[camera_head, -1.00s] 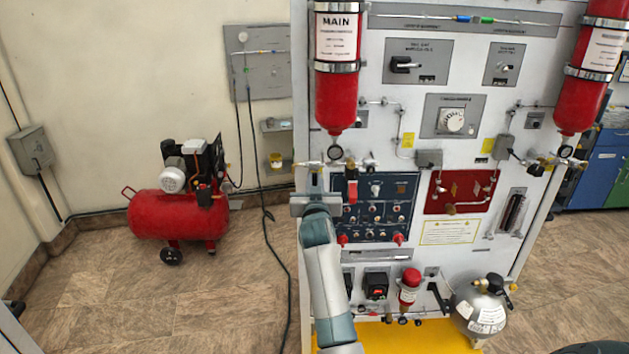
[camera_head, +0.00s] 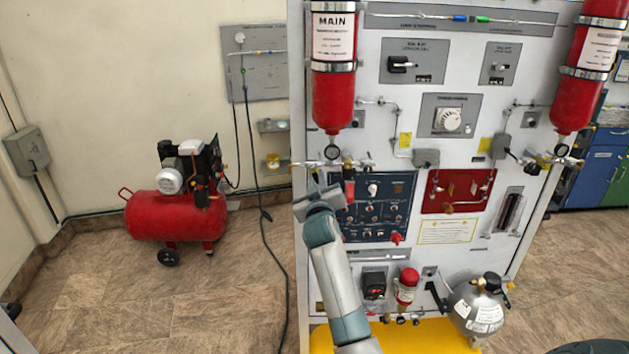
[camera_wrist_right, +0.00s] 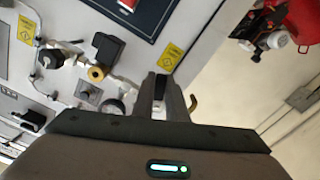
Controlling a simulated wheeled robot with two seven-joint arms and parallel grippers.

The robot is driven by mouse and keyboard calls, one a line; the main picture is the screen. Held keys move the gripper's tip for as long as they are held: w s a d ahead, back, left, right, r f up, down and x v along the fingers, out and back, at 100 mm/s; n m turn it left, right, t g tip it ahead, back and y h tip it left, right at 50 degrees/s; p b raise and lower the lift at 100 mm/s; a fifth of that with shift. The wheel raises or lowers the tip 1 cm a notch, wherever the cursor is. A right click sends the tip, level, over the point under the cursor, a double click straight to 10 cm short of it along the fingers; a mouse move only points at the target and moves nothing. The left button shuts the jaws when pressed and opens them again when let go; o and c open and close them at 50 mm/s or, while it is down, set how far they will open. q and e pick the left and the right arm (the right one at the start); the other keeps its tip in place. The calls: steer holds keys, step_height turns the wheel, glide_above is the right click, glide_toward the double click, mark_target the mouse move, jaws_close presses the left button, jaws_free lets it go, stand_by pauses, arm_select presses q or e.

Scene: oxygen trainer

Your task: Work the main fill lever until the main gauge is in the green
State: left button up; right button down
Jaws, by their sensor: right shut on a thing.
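The main cylinder (camera_head: 333,100) is red with a MAIN label and hangs at the upper left of the white panel. The small round main gauge (camera_head: 332,152) sits below it; its needle and colours are too small to read. My right gripper (camera_head: 318,193) is at the panel's left edge, below the gauge. In the right wrist view, its fingers (camera_wrist_right: 162,98) are closed around a dark piece (camera_wrist_right: 160,87), which I take as the main fill lever. The arm hides the lever in the head view. My left gripper is out of view.
A blue switch panel (camera_head: 385,215) is right of my gripper, with a red panel (camera_head: 458,190) further right. A silver tank (camera_head: 478,308) stands at the lower right. A red compressor (camera_head: 175,212) stands on the left floor, with open floor in front.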

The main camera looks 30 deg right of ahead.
steer(key=shift+s+d+r+n, duration=0.1)
steer(key=shift+d+r+n, duration=0.05)
steer(key=shift+n, duration=0.45)
steer(key=shift+s+d+r+n, duration=0.1)
steer(key=shift+d+n, duration=0.05)
steer(key=shift+n, duration=0.45)
steer(key=c, duration=1.8)
jaws_free()
steer(key=shift+o, duration=0.2)
steer(key=b+v, duration=0.6)
steer(key=v, duration=1.1)
steer(key=shift+s, duration=0.15)
